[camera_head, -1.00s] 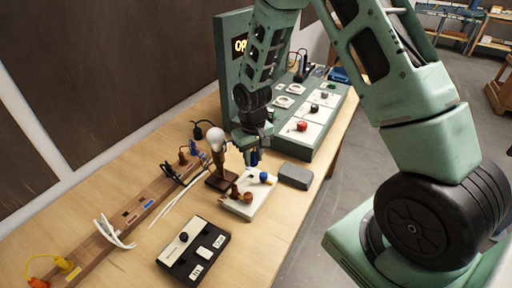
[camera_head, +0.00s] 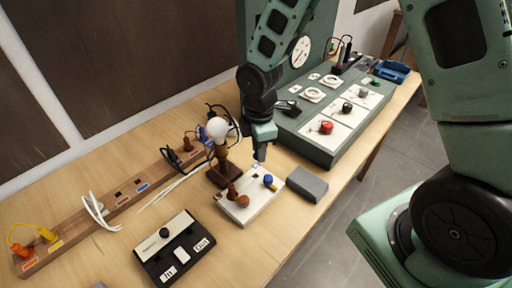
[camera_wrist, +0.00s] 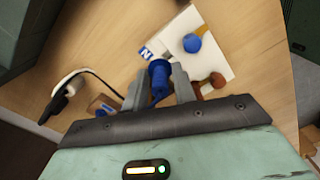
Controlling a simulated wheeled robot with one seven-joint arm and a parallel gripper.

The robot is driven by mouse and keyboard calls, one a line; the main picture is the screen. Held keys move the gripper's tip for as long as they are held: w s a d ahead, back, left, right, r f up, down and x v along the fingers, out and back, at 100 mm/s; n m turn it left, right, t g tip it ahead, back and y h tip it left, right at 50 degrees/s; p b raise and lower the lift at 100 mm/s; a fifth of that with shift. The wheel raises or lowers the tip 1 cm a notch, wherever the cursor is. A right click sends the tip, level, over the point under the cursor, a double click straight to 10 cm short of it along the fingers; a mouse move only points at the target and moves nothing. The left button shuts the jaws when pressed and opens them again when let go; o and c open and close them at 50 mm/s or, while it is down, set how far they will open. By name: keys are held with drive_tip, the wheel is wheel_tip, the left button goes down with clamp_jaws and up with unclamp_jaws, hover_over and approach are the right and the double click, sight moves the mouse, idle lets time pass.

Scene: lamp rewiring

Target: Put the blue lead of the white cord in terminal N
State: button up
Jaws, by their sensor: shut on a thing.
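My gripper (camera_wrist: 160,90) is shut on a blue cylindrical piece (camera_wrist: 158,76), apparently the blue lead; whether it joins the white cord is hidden. In the head view my gripper (camera_head: 261,152) points down just behind the white terminal block (camera_head: 240,213). The block's blue N label (camera_wrist: 146,52) lies just beyond the held piece in the wrist view. I cannot tell whether the held piece touches the block. A white cord (camera_head: 170,188) lies on the table left of the lamp.
The lamp (camera_head: 217,130) with a bare bulb stands close left of my gripper. A grey box (camera_head: 307,184) sits right of the block. A black-and-white switch box (camera_head: 174,247) is in front. A wooden rack (camera_head: 75,228) with plugs runs left. A green test panel (camera_head: 318,140) stands behind.

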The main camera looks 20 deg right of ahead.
drive_tip(key=s+a+n, duration=0.1)
drive_tip(key=n, duration=0.2)
drive_tip(key=b, duration=0.5)
hover_over(256, 169)
drive_tip(key=s+a, duration=0.1)
drive_tip(key=s, duration=0.1)
wheel_tip(256, 169, down, 4)
drive_tip(key=shift+s+r, duration=0.1)
drive_tip(key=shift+s, duration=0.05)
drive_tip(key=shift+f, duration=0.9)
drive_tip(key=shift+f+b, duration=0.4)
drive_tip(key=shift+f, duration=0.1)
idle(0.7)
drive_tip(key=o, duration=1)
drive_tip(key=shift+s, duration=0.1)
drive_tip(key=shift+f, duration=0.1)
